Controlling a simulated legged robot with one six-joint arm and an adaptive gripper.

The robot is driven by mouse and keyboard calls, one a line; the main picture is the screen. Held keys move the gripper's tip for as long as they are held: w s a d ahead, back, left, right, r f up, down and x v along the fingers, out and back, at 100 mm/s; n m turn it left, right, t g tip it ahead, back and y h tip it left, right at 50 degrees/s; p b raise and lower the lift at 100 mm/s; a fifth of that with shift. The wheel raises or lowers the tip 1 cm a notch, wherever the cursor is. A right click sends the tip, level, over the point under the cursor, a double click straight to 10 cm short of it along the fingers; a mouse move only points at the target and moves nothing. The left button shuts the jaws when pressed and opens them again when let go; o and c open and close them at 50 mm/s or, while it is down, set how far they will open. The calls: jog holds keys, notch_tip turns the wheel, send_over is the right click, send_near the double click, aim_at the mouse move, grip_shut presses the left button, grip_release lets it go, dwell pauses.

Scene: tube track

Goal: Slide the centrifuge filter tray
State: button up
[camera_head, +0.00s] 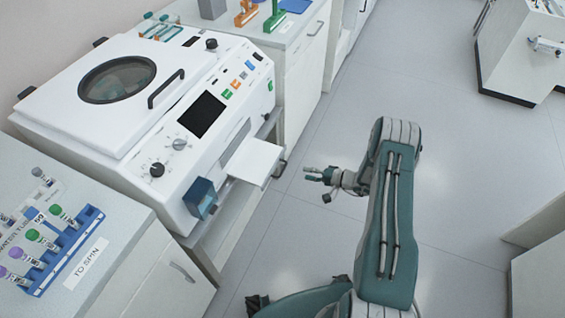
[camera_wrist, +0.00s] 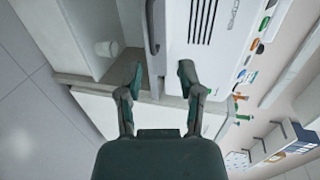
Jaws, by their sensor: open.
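The centrifuge (camera_head: 150,100) is a large white machine with a round window in its lid and a dark screen. Its filter tray (camera_head: 255,160) is a flat white plate standing out from a slot in the front, below the screen. My gripper (camera_head: 312,174) is to the right of the tray, apart from it, with its fingers toward the machine. In the wrist view my gripper (camera_wrist: 161,75) has its two fingers spread with nothing between them. That view shows the centrifuge's white housing (camera_wrist: 225,50) with vent slots and coloured buttons. I cannot clearly tell the tray there.
A blue block (camera_head: 200,198) sticks out at the machine's lower front corner. A blue tube rack (camera_head: 66,250) stands on the left counter. Lab tools stand on the far counter. White cabinets (camera_head: 306,75) line the wall. The grey floor around my arm is open.

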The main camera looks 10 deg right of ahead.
aim_at(283, 169)
jog(key=shift+t, duration=0.3)
jog(key=x, duration=0.3)
jog(key=f+x, duration=0.1)
jog(key=x, duration=0.3)
jog(key=f+x, duration=0.1)
jog(key=x, duration=0.3)
jog(key=shift+w+d, duration=0.1)
jog(key=shift+d, duration=0.2)
grip_shut()
